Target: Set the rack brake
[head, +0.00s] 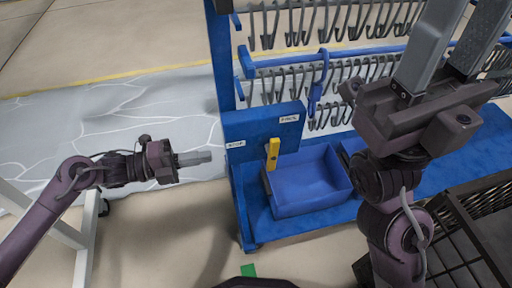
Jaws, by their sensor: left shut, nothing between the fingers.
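The blue rack (222,60) stands right of centre, with rows of grey hooks. A yellow lever (272,153), which looks like the brake handle, stands nearly upright on the blue panel (252,130) at the rack's lower left. Two small white labels (289,118) sit on that panel, one above right of the lever, one to its left; their text is too small to read surely. My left gripper (208,157) is shut and empty, pointing right, left of the panel and apart from the lever. My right gripper (458,35) is raised at upper right, its fingers apart, tips cut off by the frame.
A blue bin (308,183) sits on the rack's base just right of the lever. A blue hook-shaped piece (318,85) hangs among the hooks. A dark crate (465,235) stands at lower right. A white frame (75,233) stands at left. Floor between my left gripper and the rack looks clear.

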